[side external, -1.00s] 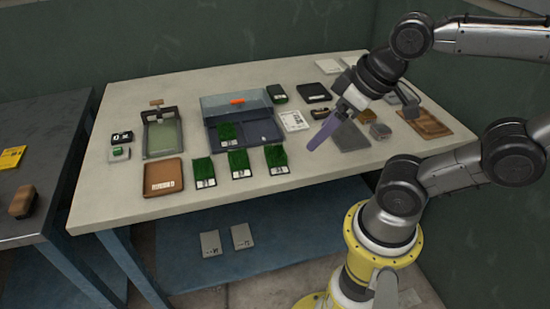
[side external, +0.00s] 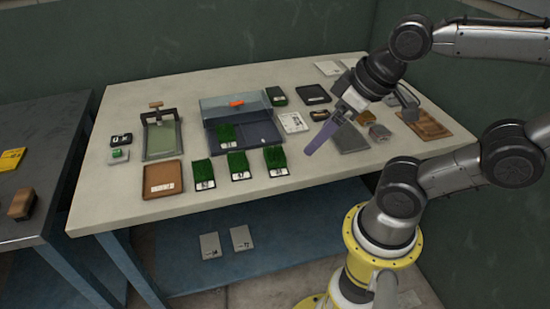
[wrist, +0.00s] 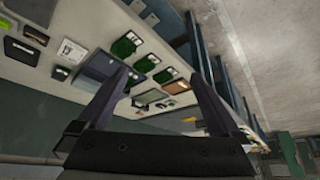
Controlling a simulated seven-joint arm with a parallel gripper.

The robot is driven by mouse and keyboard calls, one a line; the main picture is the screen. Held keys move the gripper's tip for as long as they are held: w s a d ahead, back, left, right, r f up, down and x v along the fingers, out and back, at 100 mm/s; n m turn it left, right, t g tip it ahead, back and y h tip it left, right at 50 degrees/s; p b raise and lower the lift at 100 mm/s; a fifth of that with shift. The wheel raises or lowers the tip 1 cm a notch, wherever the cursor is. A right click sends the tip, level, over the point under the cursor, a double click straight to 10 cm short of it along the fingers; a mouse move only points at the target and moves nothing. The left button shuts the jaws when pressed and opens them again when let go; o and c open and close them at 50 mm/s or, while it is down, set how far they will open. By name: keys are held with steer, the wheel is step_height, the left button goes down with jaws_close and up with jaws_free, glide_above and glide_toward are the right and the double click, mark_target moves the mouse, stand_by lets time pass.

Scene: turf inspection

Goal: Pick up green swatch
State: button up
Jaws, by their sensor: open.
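Green turf swatches with white labels stand on the table in the side view: a left one (side external: 202,171), a middle one (side external: 238,163) and a right one (side external: 275,157) in a row near the front edge. Another green patch (side external: 226,132) is in the blue-grey case. In the wrist view, several green swatches show beyond the fingers, one of them upper left of centre (wrist: 124,46). My gripper (side external: 318,140) is above the table, right of the row and apart from every swatch. Its purple fingers are spread and empty in the wrist view (wrist: 158,66).
The blue-grey case (side external: 262,131) with a raised clear lid stands behind the row. A brown tray (side external: 163,178) is left of it, with a green-based press (side external: 162,137) behind. A white card (side external: 293,122) and a grey pad (side external: 351,138) lie near my gripper.

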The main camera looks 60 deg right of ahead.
steer(key=w+r+m, duration=0.3)
steer(key=m+g, duration=0.6)
glide_above(275, 153)
step_height(275, 153, down, 10)
step_height(275, 153, down, 13)
steer(key=shift+r, duration=0.2)
steer(key=c, duration=1.3)
steer(key=shift+r, duration=0.1)
steer(key=shift+c, duration=0.2)
